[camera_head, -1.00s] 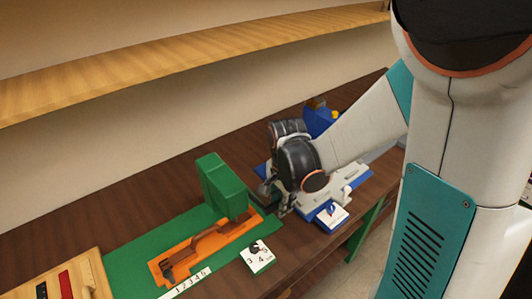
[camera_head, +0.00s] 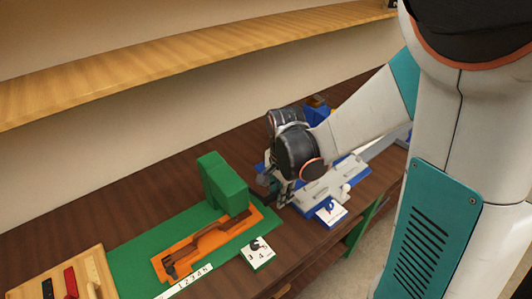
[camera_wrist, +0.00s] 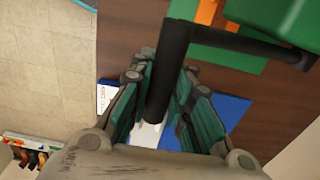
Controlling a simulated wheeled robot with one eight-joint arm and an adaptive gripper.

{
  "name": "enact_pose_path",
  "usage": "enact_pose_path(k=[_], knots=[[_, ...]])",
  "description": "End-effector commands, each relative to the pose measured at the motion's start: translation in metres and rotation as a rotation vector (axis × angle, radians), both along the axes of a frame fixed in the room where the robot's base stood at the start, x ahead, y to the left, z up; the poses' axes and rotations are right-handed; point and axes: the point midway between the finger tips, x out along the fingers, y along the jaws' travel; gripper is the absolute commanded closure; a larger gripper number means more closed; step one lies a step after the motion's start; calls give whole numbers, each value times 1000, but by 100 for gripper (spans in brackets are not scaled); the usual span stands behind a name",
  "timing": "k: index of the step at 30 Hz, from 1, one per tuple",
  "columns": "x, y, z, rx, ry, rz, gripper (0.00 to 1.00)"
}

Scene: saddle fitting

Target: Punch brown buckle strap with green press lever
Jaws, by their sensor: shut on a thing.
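The green press (camera_head: 222,183) stands on a green mat (camera_head: 128,262) in the head view. A brown buckle strap (camera_head: 205,244) lies lengthwise in an orange holder (camera_head: 243,226), one end at the press. In the wrist view a dark lever handle (camera_wrist: 174,48) joins a thin dark bar that runs to the green press body (camera_wrist: 280,18). My gripper (camera_wrist: 163,82) is shut on this handle, one teal finger on each side. In the head view my gripper (camera_head: 278,192) is right of the press, largely hidden by my wrist. The punch tip is not visible.
A wooden tray (camera_head: 92,262) with straps is at left. A blue-and-white fixture (camera_head: 325,187) stands close right of my gripper. A shelf (camera_head: 200,62) runs behind.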

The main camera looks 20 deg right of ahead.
Motion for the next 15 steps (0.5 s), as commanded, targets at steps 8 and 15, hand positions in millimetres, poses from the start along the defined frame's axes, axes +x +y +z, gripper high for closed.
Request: enact_pose_path(k=[8,15], knots=[[2,0,15,-2,3,-1,96],[4,1,23,-2,3,-1,96]])
